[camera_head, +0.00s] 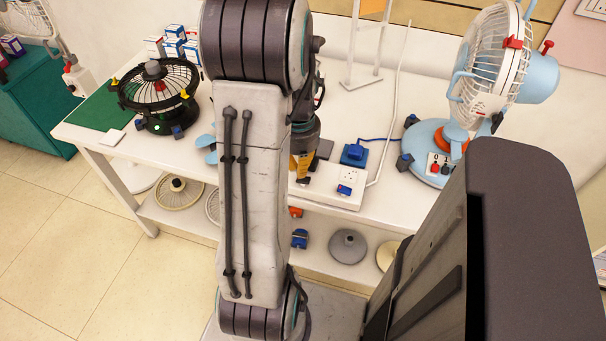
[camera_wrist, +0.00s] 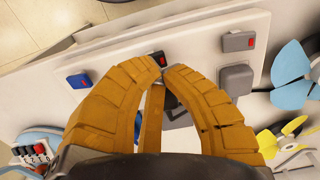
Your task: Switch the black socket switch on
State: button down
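The white socket board (camera_wrist: 115,65) lies along the table in the wrist view and is partly hidden behind my arm in the head view (camera_head: 325,181). The black switch (camera_wrist: 156,57), with a small red patch, shows just beyond my fingertips; whether they touch it I cannot tell. My gripper (camera_wrist: 164,72) has orange fingers with their tips drawn together, and nothing shows held between them. It also shows over the board in the head view (camera_head: 300,176), partly hidden by my arm. The fingers cover part of the board below the black switch.
A blue switch (camera_wrist: 79,80) and a grey switch (camera_wrist: 238,41) sit on either side on the board. A grey plug (camera_wrist: 236,79) is beside the grey switch. A blue plug (camera_head: 355,154) and a blue-white fan (camera_head: 490,65) stand right; a black fan (camera_head: 158,90) stands left.

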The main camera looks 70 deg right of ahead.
jog(key=shift+r+p, duration=1.45)
jog(key=shift+r, duration=0.6)
